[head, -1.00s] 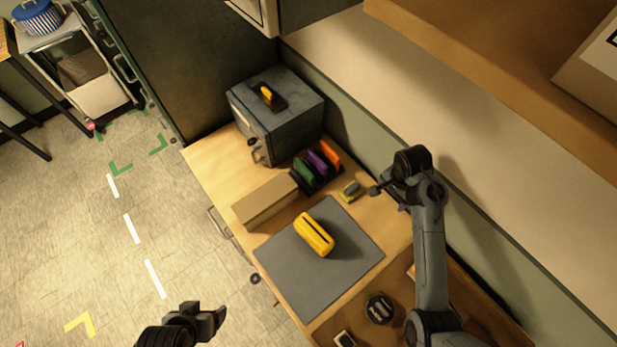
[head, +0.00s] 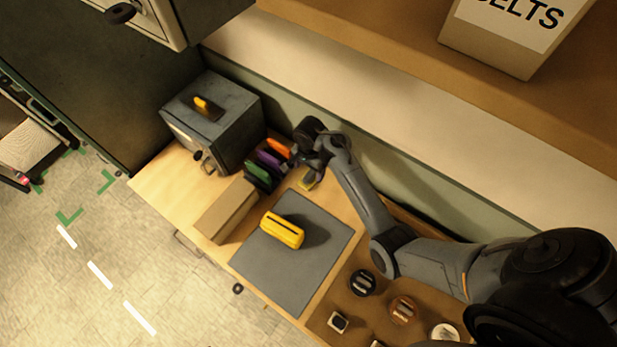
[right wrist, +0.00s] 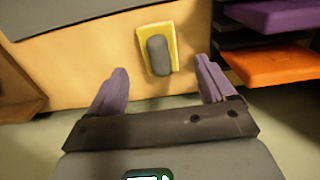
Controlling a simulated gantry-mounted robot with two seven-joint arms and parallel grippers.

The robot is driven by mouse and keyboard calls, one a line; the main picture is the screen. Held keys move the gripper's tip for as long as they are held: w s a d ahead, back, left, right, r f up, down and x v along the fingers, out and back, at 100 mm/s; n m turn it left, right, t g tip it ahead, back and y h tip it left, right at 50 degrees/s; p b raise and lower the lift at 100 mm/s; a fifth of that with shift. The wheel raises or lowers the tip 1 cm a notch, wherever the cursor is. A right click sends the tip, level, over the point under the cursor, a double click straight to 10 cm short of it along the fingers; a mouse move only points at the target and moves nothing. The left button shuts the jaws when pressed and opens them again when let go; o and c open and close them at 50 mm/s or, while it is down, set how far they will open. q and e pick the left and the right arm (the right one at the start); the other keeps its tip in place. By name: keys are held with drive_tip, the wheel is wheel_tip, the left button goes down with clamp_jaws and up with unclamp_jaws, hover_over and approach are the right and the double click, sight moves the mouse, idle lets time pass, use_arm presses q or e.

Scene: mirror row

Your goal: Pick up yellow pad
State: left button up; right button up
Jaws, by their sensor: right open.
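The yellow pad (head: 306,184) is a small yellow block with a dark grey grip on top. It lies on the wooden bench between the grey mat and the wall, close to the coloured holders. My right gripper (head: 302,160) is just above and beside it in the head view and partly covers it. In the right wrist view the pad (right wrist: 152,32) lies ahead, between the lines of the two open purple fingers (right wrist: 161,70). The fingers are apart and empty, and I see no contact. My left gripper is not in view.
A rack of orange, purple and green items (head: 266,164) stands right beside the pad. A grey mat (head: 300,270) carries a larger yellow object (head: 282,230). A cardboard box (head: 226,210) and a grey metal box (head: 225,120) stand left. The wall is close behind.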

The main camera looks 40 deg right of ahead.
sight(309, 175)
drive_tip(key=shift+f+p, duration=0.5)
drive_tip(key=shift+f, duration=1.95)
drive_tip(key=shift+c, duration=0.5)
drive_tip(key=c, duration=1.1)
drive_tip(key=shift+a+r, duration=0.1)
drive_tip(key=shift+r, duration=0.05)
